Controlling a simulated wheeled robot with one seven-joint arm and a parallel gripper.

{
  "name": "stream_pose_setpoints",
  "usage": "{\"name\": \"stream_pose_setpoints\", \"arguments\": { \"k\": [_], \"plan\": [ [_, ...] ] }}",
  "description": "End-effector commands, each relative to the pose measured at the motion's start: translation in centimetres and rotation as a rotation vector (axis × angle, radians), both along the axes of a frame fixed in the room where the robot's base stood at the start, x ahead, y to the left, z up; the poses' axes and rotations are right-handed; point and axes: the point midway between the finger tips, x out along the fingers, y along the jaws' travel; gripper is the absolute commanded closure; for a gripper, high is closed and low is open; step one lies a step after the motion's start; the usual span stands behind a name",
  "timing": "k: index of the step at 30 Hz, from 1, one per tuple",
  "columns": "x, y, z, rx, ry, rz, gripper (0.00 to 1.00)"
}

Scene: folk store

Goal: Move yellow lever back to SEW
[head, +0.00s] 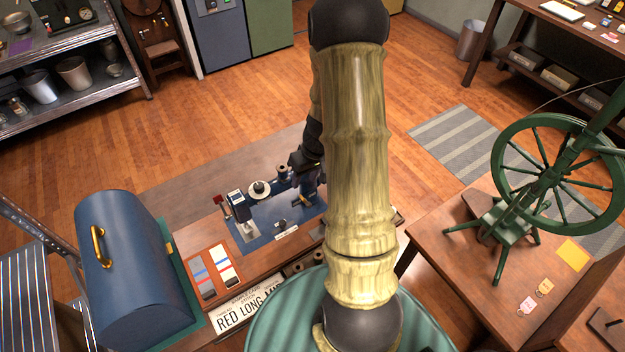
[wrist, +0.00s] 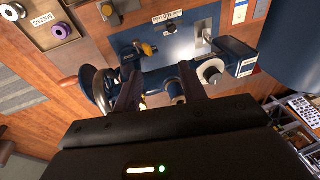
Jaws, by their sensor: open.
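A blue machine (head: 268,214) stands on the wooden bench, with a white-topped disc and dark spools at its back. My gripper (wrist: 160,82) is open, its two dark fingers spread over the machine's parts, with nothing seen held between them. In the wrist view a small yellow-tipped piece (wrist: 149,50), seemingly the yellow lever, sits on the blue base just beyond the fingertips and apart from them. A white label (wrist: 168,17) lies beyond it; I cannot read SEW or tell the lever's setting. In the head view my arm partly hides the machine's right side.
A blue domed cover (head: 130,262) stands left of the machine. A colour card (head: 212,270) and a RED LONG sign (head: 248,305) lie at the bench's front. A green spinning wheel (head: 550,180) stands on the right table. In the wrist view a purple spool (wrist: 62,31) sits upper left.

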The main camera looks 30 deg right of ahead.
Motion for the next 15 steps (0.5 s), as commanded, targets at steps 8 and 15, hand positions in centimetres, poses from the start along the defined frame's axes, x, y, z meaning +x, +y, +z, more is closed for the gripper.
{"name": "stream_pose_setpoints", "arguments": {
  "k": [8,15],
  "plan": [
    [0.4,-2.6,-3.4,0.024,-0.011,-0.001,0.58],
    [0.4,-2.6,-3.4,0.024,-0.012,0.002,0.58]
  ]
}}
